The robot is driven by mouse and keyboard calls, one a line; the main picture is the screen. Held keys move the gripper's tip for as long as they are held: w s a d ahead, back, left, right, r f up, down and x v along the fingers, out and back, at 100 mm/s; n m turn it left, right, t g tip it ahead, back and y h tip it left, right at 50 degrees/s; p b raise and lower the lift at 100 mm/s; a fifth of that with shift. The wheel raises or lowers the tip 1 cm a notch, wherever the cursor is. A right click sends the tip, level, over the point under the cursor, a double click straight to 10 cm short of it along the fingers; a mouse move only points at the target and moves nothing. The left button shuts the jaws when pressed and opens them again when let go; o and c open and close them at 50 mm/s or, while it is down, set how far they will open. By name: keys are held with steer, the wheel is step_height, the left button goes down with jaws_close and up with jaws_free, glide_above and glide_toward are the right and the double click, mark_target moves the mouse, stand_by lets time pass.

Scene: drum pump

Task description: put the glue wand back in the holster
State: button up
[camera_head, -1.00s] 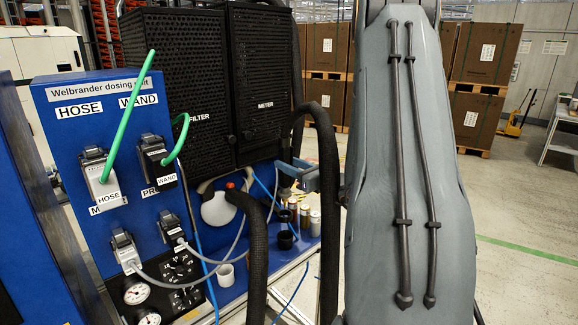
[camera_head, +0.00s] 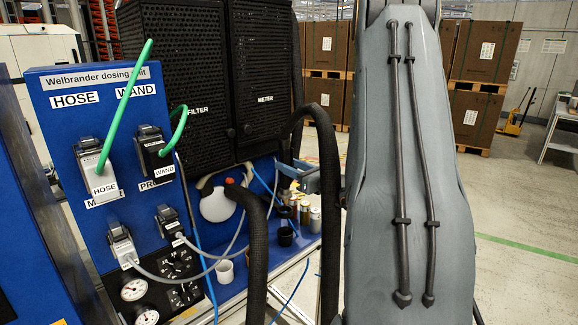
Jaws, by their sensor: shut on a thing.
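Neither my gripper nor a glue wand can be made out in the head view. My large grey arm link fills the right middle and hides what is behind it. No holster can be picked out for certain. The blue dosing unit panel (camera_head: 58,128) stands at the left with labels HOSE and WAND. A black connector labelled WAND (camera_head: 150,146) sits at its upper right with a green looped line. A grey connector labelled HOSE (camera_head: 91,160) sits to its left with another green line.
Black FILTER and METER cabinets (camera_head: 185,60) stand behind the panel. A thick black hose (camera_head: 257,255) rises in front of the bench. Open floor (camera_head: 525,215) lies at the right.

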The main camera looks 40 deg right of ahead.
mark_target(289, 180)
steer(key=shift+f+b, duration=1.95)
steer(key=shift+f, duration=0.5)
steer(key=o, duration=0.9)
steer(key=shift+c, duration=0.5)
steer(key=s+d+p, duration=0.1)
steer(key=s, duration=1)
steer(key=shift+d, duration=0.25)
